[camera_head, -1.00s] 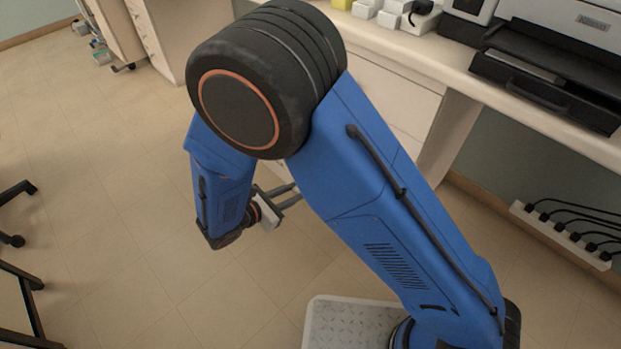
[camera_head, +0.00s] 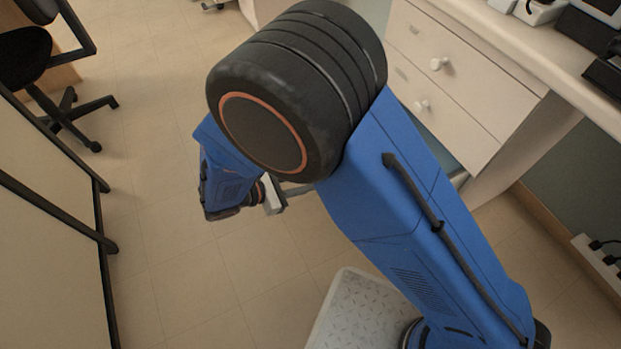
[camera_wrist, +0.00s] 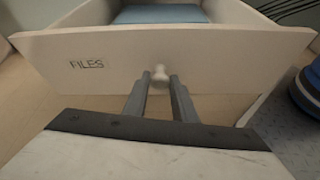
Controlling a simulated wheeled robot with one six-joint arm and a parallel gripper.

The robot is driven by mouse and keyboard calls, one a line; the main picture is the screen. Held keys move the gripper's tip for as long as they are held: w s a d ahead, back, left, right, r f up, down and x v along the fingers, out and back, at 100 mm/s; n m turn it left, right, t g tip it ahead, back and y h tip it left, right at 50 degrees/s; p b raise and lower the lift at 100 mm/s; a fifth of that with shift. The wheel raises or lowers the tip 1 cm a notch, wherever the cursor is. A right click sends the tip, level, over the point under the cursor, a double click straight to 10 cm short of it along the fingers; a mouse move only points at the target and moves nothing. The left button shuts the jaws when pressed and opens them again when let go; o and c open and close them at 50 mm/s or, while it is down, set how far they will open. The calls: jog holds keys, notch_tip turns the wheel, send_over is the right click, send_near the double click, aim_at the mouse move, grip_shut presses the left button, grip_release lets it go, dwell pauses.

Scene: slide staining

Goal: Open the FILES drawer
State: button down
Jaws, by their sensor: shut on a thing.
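The FILES drawer (camera_wrist: 230,62) is pulled out in the wrist view, with its label (camera_wrist: 86,64) on the left of its pale front. A flat blue thing (camera_wrist: 160,14) lies inside it. My gripper (camera_wrist: 160,84) is shut on the drawer's round white knob (camera_wrist: 160,73), one finger on each side. In the head view my gripper (camera_head: 293,190) is low beside my blue arm, which hides most of the open drawer. A strip of the blue contents (camera_head: 436,147) shows below the upper drawers.
Two closed drawers with white knobs (camera_head: 438,64) (camera_head: 421,105) are in the cabinet above. A black chair (camera_head: 62,95) and a black-framed panel (camera_head: 50,255) stand at the left. A power strip (camera_head: 600,262) is at the right. Tiled floor is clear between.

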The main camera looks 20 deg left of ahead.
jog(key=shift+d, duration=0.1)
jog(key=c, duration=1.5)
grip_release()
jog(key=shift+o, duration=0.2)
jog(key=shift+s, duration=0.1)
jog(key=v, duration=1.7)
jog(key=shift+s, duration=0.15)
